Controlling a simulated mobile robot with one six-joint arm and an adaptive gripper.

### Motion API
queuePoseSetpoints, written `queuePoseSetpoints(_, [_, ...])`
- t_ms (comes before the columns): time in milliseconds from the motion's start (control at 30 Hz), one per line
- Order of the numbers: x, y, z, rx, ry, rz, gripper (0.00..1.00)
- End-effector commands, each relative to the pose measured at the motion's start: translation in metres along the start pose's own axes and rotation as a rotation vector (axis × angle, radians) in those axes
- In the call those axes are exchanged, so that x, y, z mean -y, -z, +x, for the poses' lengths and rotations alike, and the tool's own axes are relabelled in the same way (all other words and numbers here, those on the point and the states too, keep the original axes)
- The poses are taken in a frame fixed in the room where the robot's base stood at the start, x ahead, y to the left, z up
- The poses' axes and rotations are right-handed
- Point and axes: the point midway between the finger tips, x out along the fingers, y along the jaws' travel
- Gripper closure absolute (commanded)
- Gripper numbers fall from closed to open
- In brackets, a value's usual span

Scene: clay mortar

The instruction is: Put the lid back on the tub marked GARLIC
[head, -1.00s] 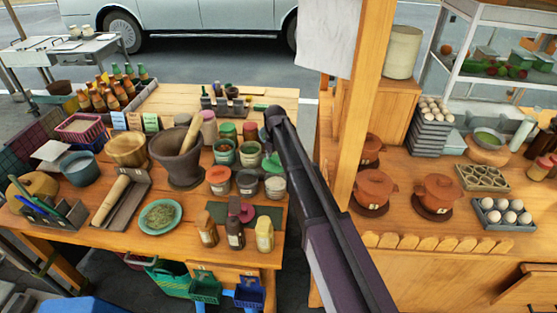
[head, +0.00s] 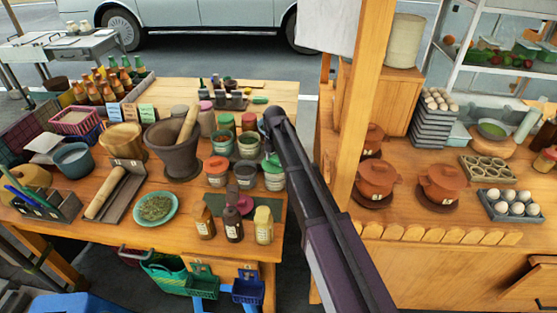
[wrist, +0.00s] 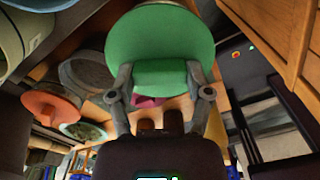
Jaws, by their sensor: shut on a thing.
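A round green lid (wrist: 160,45) fills the upper middle of the wrist view. My gripper (wrist: 160,78) is shut on the lid, one finger on each side of its lower part. In the head view the green lid (head: 271,164) shows just left of my dark arm, over or at the mouth of a pale tub (head: 274,183). I cannot tell whether lid and tub touch. The gripper itself is mostly hidden behind the arm there. The tub labels are too small to read, so I cannot tell which is marked GARLIC.
A red-lidded tub (head: 216,167) and several other tubs and jars stand close by on the left. A mortar (head: 172,150) with a pestle is further left. Three small bottles (head: 234,224) stand in front. A wooden post (head: 360,110) rises to the right of my arm.

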Motion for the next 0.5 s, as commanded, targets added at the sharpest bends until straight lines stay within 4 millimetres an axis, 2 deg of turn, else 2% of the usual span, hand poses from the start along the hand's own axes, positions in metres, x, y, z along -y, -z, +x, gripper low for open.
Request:
queuePoseSetpoints(133, [-0.0002, 0.0002, 0.0086, 0.000, 0.000, 0.000, 0.68])
queuePoseSetpoints(500, [-0.0005, 0.0006, 0.0107, 0.000, 0.000, -0.001, 0.68])
